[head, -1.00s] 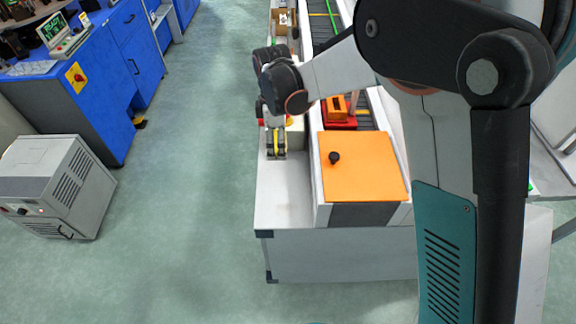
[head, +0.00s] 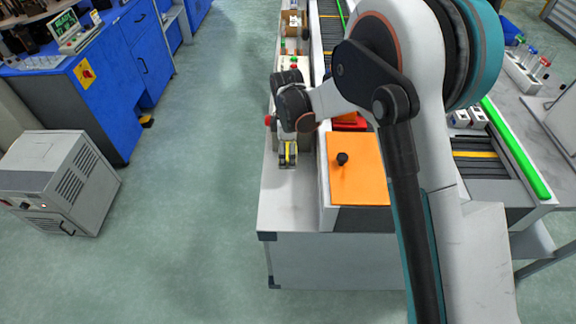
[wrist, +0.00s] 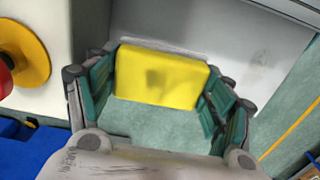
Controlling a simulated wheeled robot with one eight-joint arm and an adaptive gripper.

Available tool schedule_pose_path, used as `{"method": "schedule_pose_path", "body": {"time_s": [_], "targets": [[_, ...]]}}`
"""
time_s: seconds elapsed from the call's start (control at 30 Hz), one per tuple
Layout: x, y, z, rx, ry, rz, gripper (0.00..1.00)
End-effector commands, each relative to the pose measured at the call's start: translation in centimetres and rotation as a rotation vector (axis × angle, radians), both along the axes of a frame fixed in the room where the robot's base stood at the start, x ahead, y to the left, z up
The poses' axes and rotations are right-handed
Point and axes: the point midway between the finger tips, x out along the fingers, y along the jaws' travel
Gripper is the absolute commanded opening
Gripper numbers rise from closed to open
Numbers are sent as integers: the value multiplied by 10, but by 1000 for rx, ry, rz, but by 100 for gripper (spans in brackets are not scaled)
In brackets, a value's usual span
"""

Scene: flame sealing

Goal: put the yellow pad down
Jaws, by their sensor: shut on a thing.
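The yellow pad (wrist: 160,76) is in my gripper (wrist: 166,84), between the green finger pads on its left and right in the wrist view. In the head view my gripper (head: 288,156) points down over the light left strip of the bench, left of the orange panel. Only a narrow yellow strip of the pad (head: 290,150) shows there between the fingers. A pale grey surface lies behind the pad's upper edge in the wrist view. I cannot tell whether the pad touches it.
The orange panel (head: 354,172) with a black knob stands right of my gripper. A red button on a yellow disc (wrist: 24,56) is close on the left in the wrist view. The bench's front left strip (head: 285,205) is bare. Green floor lies left of the bench.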

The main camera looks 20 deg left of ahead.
Motion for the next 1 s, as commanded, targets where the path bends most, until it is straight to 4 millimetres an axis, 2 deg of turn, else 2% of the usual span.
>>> {"method": "schedule_pose_path", "body": {"time_s": [0.03, 0.27, 0.5, 0.9, 0.93, 1.0], "targets": [[0, 0, -7, 0, 0, 0, 49], [0, 0, -20, 0, 0, 0, 49], [0, 0, -53, 0, 0, 0, 49], [0, 0, -57, 0, 0, 0, 49], [0, 0, -56, 0, 0, 0, 81], [0, 0, -56, 0, 0, 0, 83]]}}
